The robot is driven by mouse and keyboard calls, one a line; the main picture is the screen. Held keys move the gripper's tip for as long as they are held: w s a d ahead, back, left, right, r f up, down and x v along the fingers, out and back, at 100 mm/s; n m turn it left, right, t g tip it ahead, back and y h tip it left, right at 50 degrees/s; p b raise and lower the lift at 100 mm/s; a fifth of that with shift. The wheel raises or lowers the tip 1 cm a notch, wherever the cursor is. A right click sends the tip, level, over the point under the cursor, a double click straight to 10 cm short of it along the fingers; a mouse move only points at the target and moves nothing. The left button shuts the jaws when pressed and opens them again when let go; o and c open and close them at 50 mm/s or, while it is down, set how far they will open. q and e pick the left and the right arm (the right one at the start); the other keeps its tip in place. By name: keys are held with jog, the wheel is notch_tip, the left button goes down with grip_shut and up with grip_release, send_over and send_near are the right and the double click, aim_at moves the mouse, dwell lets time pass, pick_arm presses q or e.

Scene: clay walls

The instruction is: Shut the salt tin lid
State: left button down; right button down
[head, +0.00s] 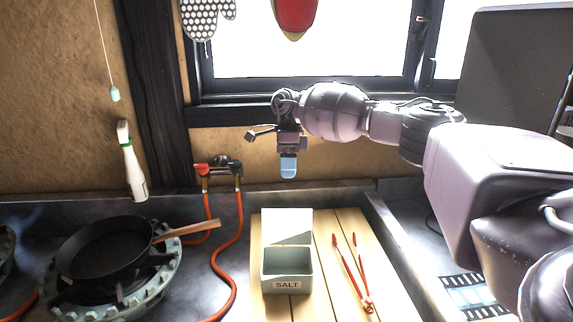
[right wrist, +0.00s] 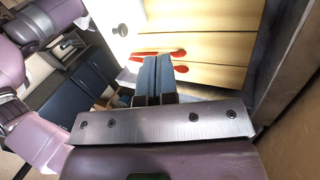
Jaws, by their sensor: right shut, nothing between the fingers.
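The salt tin (head: 287,284) is a pale grey-green box with a "SALT" label, standing on the wooden board in the head view. Its white lid (head: 287,225) is open and stands up at the tin's back edge, and the tin's inside shows. My right gripper (head: 288,170) is shut and empty, with blue fingertips pointing down. In the head view it appears above the lid, apart from it. Its shut fingers also show in the right wrist view (right wrist: 154,78). A white surface at the top left there may be part of the tin; I cannot tell. My left gripper is not in view.
Red tongs (head: 350,272) lie on the wooden board (head: 385,285) right of the tin. A black pan (head: 100,250) sits on the burner at left. An orange hose (head: 240,240) runs between pan and board. The window and clay wall are behind.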

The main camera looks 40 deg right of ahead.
aim_at(287, 225)
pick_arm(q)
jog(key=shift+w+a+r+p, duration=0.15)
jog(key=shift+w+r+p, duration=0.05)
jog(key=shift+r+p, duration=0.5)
pick_arm(e)
jog(key=s+a+f, duration=0.4)
jog(key=s+f, duration=0.1)
jog(key=shift+f, duration=0.15)
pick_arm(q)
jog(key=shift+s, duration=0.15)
pick_arm(e)
jog(key=shift+a, duration=0.1)
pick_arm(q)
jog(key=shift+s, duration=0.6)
pick_arm(e)
jog(key=shift+s+a+r+t, duration=0.2)
jog(key=shift+s+t, duration=0.1)
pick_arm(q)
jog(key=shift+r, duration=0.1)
pick_arm(e)
jog(key=shift+h, duration=0.3)
